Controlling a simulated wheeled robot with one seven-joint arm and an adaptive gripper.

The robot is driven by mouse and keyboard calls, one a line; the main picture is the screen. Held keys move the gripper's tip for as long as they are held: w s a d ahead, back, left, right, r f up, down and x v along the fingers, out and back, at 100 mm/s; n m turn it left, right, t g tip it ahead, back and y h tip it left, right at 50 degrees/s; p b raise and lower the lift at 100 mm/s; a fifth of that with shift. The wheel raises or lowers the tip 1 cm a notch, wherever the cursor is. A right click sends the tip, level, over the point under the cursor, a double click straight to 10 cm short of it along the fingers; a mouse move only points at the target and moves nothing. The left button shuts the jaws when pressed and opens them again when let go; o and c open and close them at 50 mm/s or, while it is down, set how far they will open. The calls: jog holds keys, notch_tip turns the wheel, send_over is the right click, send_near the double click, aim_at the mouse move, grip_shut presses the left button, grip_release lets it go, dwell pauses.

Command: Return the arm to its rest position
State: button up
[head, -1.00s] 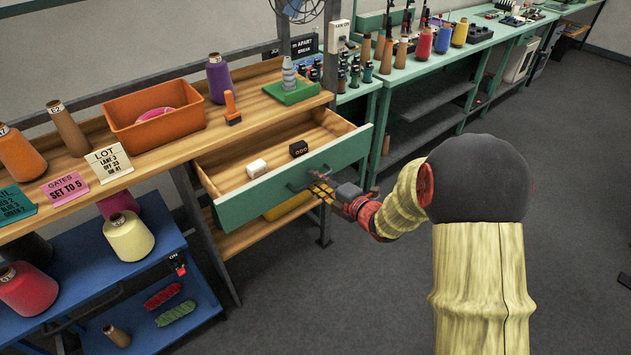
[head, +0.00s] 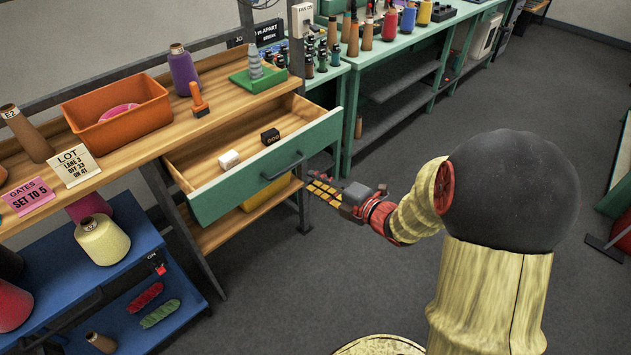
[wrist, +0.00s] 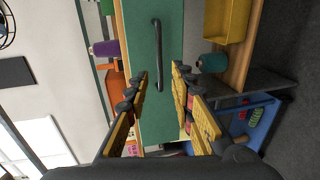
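My gripper (head: 322,190) is in the head view, just right of the open drawer (head: 262,175) and apart from its handle. In the wrist view my gripper (wrist: 160,82) shows its two yellow fingers spread apart with nothing between them. The green drawer front (wrist: 155,60) and its dark handle (wrist: 157,55) lie ahead of the fingers. My arm reaches from the lower right of the head view, bent at a dark round joint. The drawer is pulled out and holds a white block (head: 229,159) and a black block (head: 270,137).
The wooden bench (head: 150,140) bears an orange bin (head: 118,112), a purple cone (head: 184,70) and an orange-handled tool (head: 198,100). A blue shelf unit (head: 130,235) stands at lower left. A green bench (head: 400,45) with several spools runs behind. Grey floor on the right is mostly clear.

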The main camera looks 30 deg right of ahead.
dwell(0.3)
jog(key=s+d+f+m+g+h, duration=0.2)
jog(key=d+f+m+h, duration=0.1)
jog(key=d+f+m, duration=0.3)
jog(key=s+d+f+m+g+h, duration=0.1)
jog(key=s+d+m+g+h, duration=0.55)
jog(key=s+m, duration=0.45)
jog(key=s+a+r+m+y, duration=0.1)
jog(key=s+a+r, duration=0.2)
jog(key=a+r, duration=0.4)
jog(key=s+a+r+m+y+p, duration=0.1)
jog(key=s+a+r+m+y, duration=0.1)
jog(key=s+a+r, duration=0.2)
jog(key=s+a+r+m+y+p, duration=0.1)
jog(key=s+a+r, duration=0.3)
jog(key=a+r, duration=0.6)
jog(key=shift+a+m+g+y, duration=0.3)
jog(key=shift+a+g+y, duration=0.05)
jog(key=shift+a, duration=0.65)
